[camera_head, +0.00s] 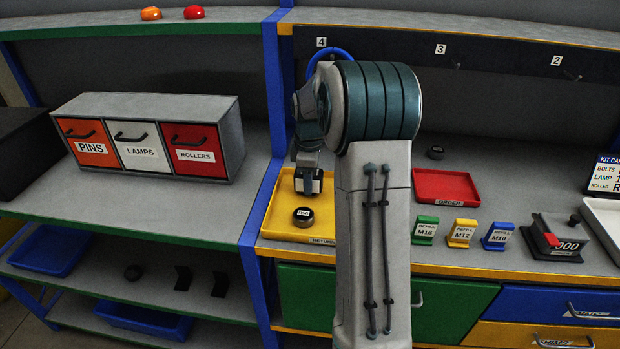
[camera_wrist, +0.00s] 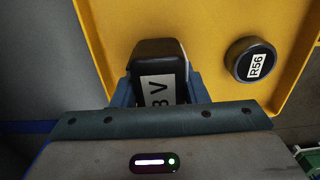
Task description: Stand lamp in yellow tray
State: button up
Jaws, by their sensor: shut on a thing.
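The yellow tray (camera_head: 277,214) lies on the bench left of my arm; it also fills much of the wrist view (camera_wrist: 222,24). My gripper (camera_head: 308,176) is over the tray's far part, shut on a dark block with a white label, seemingly the lamp (camera_wrist: 159,52). The label shows a "V" and part of another character. The fingers stand on both sides of the lamp. I cannot tell whether its underside touches the tray.
A drawer unit (camera_head: 150,135) labelled PINS, LAMPS and ROLLERS stands on the left bench. Right of my arm are a red tray (camera_head: 445,187), green, yellow and blue refill stands (camera_head: 463,233), and a dark scale-like device (camera_head: 554,238).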

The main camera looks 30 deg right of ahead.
jog(key=o, duration=1.1)
jog(key=shift+f, duration=0.1)
jog(key=shift+o, duration=0.2)
notch_tip(320, 180, up, 12)
jog(key=shift+f, duration=0.2)
jog(key=shift+a+r, duration=0.1)
jog(key=shift+r, duration=0.2)
jog(key=s+a+r+m+t, duration=0.1)
jog(key=s+a+m, duration=0.4)
jog(key=s+a, duration=0.7)
jog(key=s+a+f+m+t, duration=0.1)
jog(key=s+a+f+m, duration=0.1)
jog(key=s, duration=0.5)
jog(key=s+a+f+m+t, duration=0.1)
jog(key=s+a+f+m, duration=0.1)
jog(key=s+f+m, duration=0.2)
jog(key=s, duration=0.3)
jog(key=shift+s, duration=0.3)
